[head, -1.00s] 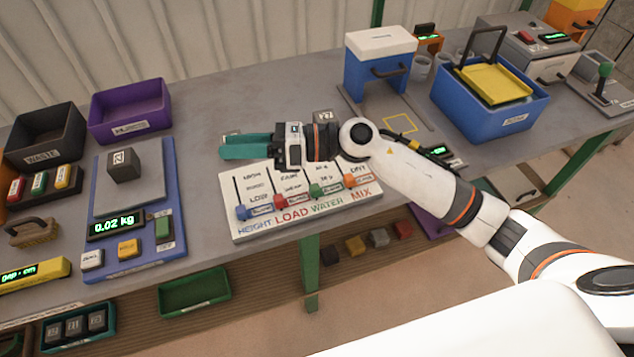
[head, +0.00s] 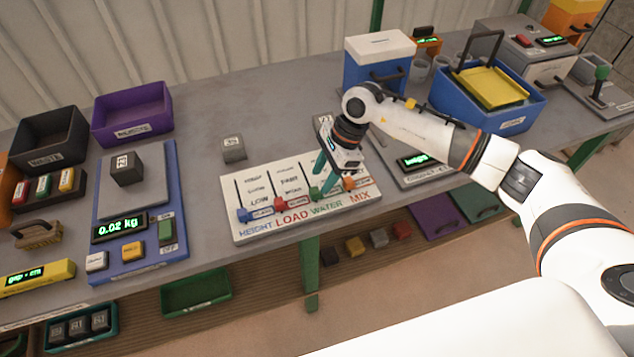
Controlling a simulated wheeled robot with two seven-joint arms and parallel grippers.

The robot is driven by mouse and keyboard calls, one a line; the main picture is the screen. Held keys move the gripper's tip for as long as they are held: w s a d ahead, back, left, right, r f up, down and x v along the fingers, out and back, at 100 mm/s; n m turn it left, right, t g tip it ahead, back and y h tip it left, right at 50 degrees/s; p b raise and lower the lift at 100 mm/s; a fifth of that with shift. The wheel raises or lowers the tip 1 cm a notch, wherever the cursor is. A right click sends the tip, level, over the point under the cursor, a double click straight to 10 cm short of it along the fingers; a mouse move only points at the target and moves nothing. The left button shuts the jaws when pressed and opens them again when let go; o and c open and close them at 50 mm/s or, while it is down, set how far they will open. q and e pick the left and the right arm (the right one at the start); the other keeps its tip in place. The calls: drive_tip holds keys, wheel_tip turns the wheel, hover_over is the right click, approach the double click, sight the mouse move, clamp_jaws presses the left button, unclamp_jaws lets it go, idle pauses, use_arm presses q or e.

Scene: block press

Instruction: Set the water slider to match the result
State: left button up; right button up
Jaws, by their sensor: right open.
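The white slider panel (head: 262,228) lies on the table with four labelled slots: HEIGHT, LOAD, WATER and MIX. The green water knob (head: 314,194) is at the low, near end of its slot. My right gripper (head: 321,187) points down at it, its teal fingers open; I cannot tell whether they touch the knob. The blue height knob (head: 244,215), red load knob (head: 281,205) and orange mix knob (head: 349,184) also sit near the low ends. The gripper hides the upper water slot and part of the mix labels. My left gripper is out of view.
A grey block (head: 233,149) lies behind the panel. The scale (head: 168,262) at left holds a dark block (head: 127,168) and reads 0.02 kg. A blue bin (head: 511,124) with a yellow tray stands at right. A green-lit display (head: 415,160) is right of the gripper.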

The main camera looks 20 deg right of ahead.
sight(316, 189)
drive_tip(key=shift+p+x, duration=0.35)
drive_tip(key=shift+x, duration=1.95)
drive_tip(key=shift+c, duration=0.2)
clamp_jaws()
